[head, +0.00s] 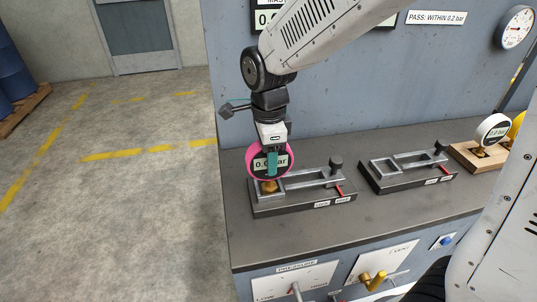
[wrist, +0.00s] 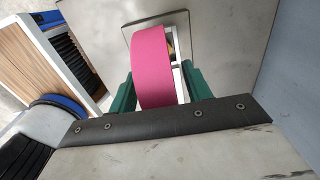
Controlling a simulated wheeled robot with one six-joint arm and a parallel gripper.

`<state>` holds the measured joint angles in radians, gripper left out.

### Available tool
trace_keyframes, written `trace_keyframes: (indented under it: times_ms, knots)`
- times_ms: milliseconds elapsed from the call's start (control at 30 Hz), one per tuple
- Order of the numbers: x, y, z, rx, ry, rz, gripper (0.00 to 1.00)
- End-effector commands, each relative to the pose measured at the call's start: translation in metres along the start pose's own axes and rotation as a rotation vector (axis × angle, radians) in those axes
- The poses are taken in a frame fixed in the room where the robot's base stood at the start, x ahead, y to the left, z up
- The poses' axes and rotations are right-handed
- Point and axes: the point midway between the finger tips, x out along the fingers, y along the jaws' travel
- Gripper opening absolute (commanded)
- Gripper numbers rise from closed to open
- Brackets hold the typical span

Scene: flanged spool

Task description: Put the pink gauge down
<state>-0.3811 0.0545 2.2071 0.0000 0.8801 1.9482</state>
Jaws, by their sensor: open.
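The pink gauge (head: 252,174) is upright at the left fixture (head: 310,203), above a brass fitting (head: 269,187). Its display is partly covered by a teal finger. My gripper (head: 272,162) comes down on it from above. In the wrist view the pink rim (wrist: 160,80) is between the two green fingers of my open gripper (wrist: 158,72). A small gap seems to show on the right side; contact on the left cannot be told. Whether the gauge's stem is fully seated in the fitting is hidden.
A second fixture (head: 408,178) stands empty to the right. Beyond it a white gauge (head: 493,129) stands on a wooden block (head: 477,157), with a yellow object beside it. The bench's front panel carries levers and a yellow handle (head: 373,281). A blue-grey wall rises close behind.

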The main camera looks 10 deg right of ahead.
Motion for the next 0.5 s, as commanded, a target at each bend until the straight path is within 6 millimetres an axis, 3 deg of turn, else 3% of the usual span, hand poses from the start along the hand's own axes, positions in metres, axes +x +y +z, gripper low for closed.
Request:
trace_keyframes:
  times_ms: [167,500]
  knots:
    - [-0.018,-0.001,0.000,0.000,-0.001,-0.003,0.49]
    - [-0.090,-0.001,0.000,0.000,-0.002,-0.005,0.49]
